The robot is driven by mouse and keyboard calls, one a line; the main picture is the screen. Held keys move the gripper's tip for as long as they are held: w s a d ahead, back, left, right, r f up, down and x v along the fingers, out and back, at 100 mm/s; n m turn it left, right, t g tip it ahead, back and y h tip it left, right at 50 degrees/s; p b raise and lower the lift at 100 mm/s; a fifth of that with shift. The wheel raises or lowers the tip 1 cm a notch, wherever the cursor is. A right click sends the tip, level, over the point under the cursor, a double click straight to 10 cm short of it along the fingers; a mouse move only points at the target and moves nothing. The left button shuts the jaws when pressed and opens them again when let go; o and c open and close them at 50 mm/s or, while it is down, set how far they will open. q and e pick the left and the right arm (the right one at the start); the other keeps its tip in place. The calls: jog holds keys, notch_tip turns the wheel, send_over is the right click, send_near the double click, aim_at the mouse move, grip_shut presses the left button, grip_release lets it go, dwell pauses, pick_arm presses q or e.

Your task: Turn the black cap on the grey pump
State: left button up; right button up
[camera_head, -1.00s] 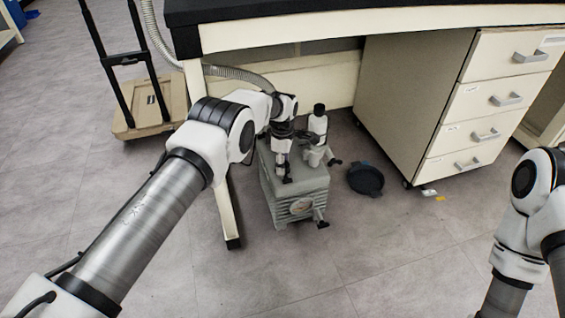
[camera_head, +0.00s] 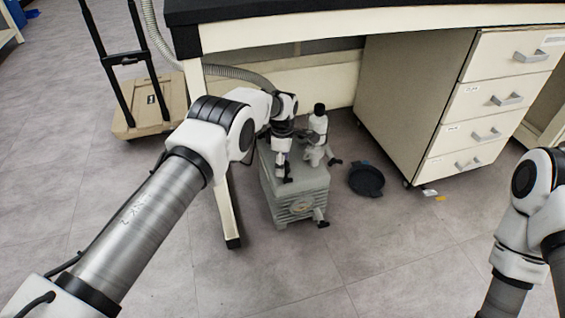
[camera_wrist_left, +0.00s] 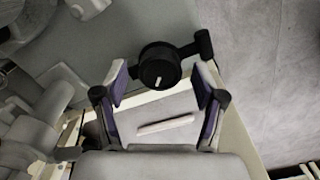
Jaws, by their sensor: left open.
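The grey pump (camera_head: 285,205) stands on the floor beside the table leg, with white and black fittings on top. My left gripper (camera_wrist_left: 163,82) is open above the pump, pointing down. In the left wrist view, a round black cap (camera_wrist_left: 158,65) with a small white mark and a black side arm lies between and just beyond the fingertips; I cannot tell whether they touch it. In the head view my left wrist (camera_head: 282,130) hides part of the pump's top. My right gripper is out of view; only its arm links show at the right edge.
The white-edged bench (camera_head: 370,22) overhangs behind the pump, and a drawer cabinet (camera_head: 415,95) stands to the right. A black round pan (camera_head: 366,180) lies on the floor beside the pump. A hand cart (camera_head: 150,105) stands at left. The front floor is clear.

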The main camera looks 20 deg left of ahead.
pick_arm(q)
notch_tip(320, 180, up, 7)
jog(key=shift+r, duration=0.1)
jog(key=shift+c, duration=0.4)
